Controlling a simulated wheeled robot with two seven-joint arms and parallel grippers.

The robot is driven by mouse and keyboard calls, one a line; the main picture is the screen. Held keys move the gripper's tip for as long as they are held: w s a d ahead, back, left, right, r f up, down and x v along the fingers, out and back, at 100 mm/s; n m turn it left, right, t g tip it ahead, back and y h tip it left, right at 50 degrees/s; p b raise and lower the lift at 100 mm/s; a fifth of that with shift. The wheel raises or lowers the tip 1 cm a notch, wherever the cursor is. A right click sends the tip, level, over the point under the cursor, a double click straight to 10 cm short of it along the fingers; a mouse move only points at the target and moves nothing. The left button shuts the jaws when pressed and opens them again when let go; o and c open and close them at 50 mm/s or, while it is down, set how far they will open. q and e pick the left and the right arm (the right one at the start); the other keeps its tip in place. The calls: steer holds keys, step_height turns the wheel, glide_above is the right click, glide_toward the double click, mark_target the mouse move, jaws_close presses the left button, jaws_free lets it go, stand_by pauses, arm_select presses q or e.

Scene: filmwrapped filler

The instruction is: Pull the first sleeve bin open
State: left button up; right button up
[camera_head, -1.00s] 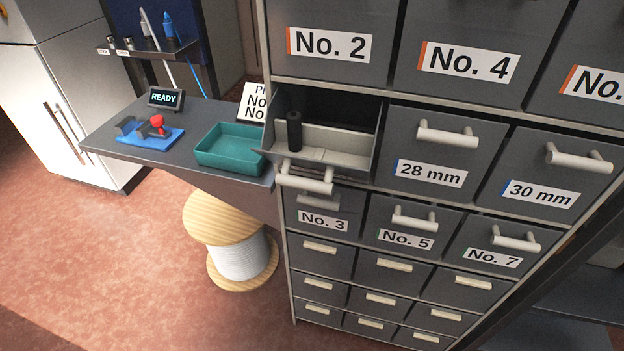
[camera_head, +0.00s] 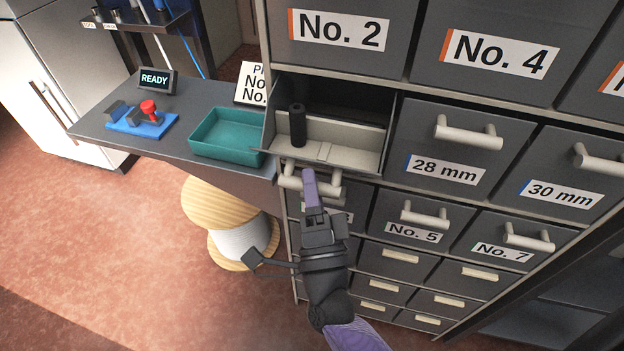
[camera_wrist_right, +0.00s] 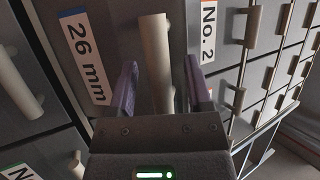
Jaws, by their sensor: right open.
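The first sleeve bin (camera_head: 335,153) is partly out of the cabinet, in the column left of the 28 mm bin. Its pale inside shows, with a black cylinder (camera_head: 298,125) standing upright at the left. In the wrist view its front carries a 26 mm label (camera_wrist_right: 84,58). My right gripper (camera_head: 311,183) is at the bin's front handle (camera_head: 291,180). In the wrist view its two purple fingers stand open on either side of the pale handle bar (camera_wrist_right: 156,60), with gaps showing. My left gripper is not in view.
The closed 28 mm bin (camera_head: 481,167) and 30 mm bin (camera_head: 540,212) are to the right, with protruding handles. A side table holds a teal tray (camera_head: 222,153) and a blue device (camera_head: 140,123). A wire spool (camera_head: 213,205) stands on the floor below. Open floor lies at left.

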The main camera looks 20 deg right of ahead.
steer(key=shift+w+r, duration=0.1)
steer(key=shift+w, duration=0.1)
jaws_close()
stand_by(1.3)
